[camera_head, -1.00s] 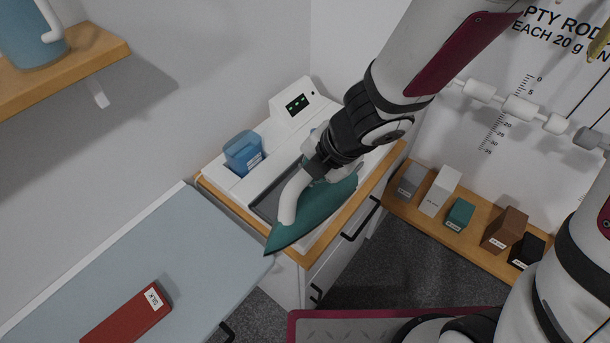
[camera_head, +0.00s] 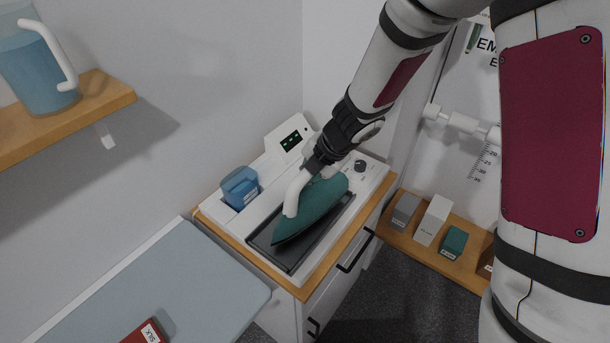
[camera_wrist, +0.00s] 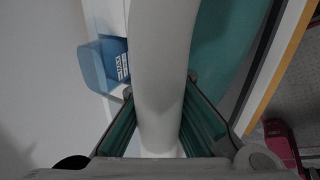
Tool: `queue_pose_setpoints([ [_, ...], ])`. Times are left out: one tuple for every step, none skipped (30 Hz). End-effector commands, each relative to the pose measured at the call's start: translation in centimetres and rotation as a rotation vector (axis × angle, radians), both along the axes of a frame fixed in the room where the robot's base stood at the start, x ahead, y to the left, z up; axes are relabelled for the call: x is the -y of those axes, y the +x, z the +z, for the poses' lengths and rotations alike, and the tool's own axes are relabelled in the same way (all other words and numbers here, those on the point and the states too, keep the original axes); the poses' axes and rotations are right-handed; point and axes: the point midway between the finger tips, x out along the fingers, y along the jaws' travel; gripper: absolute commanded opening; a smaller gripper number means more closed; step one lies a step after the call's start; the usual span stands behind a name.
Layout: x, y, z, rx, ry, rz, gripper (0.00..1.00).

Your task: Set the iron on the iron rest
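The iron (camera_head: 313,211) has a teal body and a white handle. In the head view it is over the dark tray of the iron rest (camera_head: 290,262), its pointed tip toward the lower left. I cannot tell whether its sole touches the tray. My gripper (camera_head: 311,170) is at the handle's rear end. In the wrist view the white handle (camera_wrist: 160,75) runs between the two fingers of my gripper (camera_wrist: 160,135), which are closed around it. The iron's teal body (camera_wrist: 225,45) also shows there.
A blue water container (camera_head: 240,187) sits left of the tray, also in the wrist view (camera_wrist: 104,65). A display panel (camera_head: 289,135) stands behind. An ironing board (camera_head: 165,285) with a red block (camera_head: 145,333) is at lower left. A shelf with a jug (camera_head: 40,75) is at upper left.

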Motion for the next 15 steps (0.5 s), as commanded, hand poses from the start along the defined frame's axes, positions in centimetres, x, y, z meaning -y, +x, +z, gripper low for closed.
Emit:
queue_pose_setpoints([
  [0.1, 0.1, -0.6, -0.001, 0.001, -0.004, 0.0],
  [0.0, 0.2, -0.8, 0.0, 0.002, -0.004, 0.0],
  [0.1, 0.2, -1.2, 0.0, 0.002, -0.004, 0.0],
  [0.0, 0.1, -1.4, 0.001, 0.002, -0.003, 0.0],
  [0.0, 0.1, -1.6, 0.001, 0.002, -0.002, 0.0],
  [0.0, 0.1, -1.7, 0.001, 0.001, -0.002, 0.0],
  [0.0, 0.1, -1.8, 0.002, 0.001, -0.002, 0.0],
  [0.0, 0.1, -1.9, 0.002, 0.001, -0.003, 0.0],
  [0.0, 0.1, -2.0, 0.002, 0.001, -0.002, 0.0],
  [0.0, 0.1, -2.0, 0.002, 0.001, -0.002, 0.0],
  [0.0, 0.1, -2.0, 0.003, 0.001, -0.001, 0.0],
  [0.0, 0.1, -2.0, 0.003, 0.001, -0.001, 0.0],
  [0.0, 0.1, -2.0, 0.003, 0.0, 0.0, 0.0],
  [0.0, 0.1, -1.9, 0.003, 0.0, 0.0, 0.0],
  [0.0, 0.1, -1.9, 0.003, 0.001, -0.001, 0.0],
])
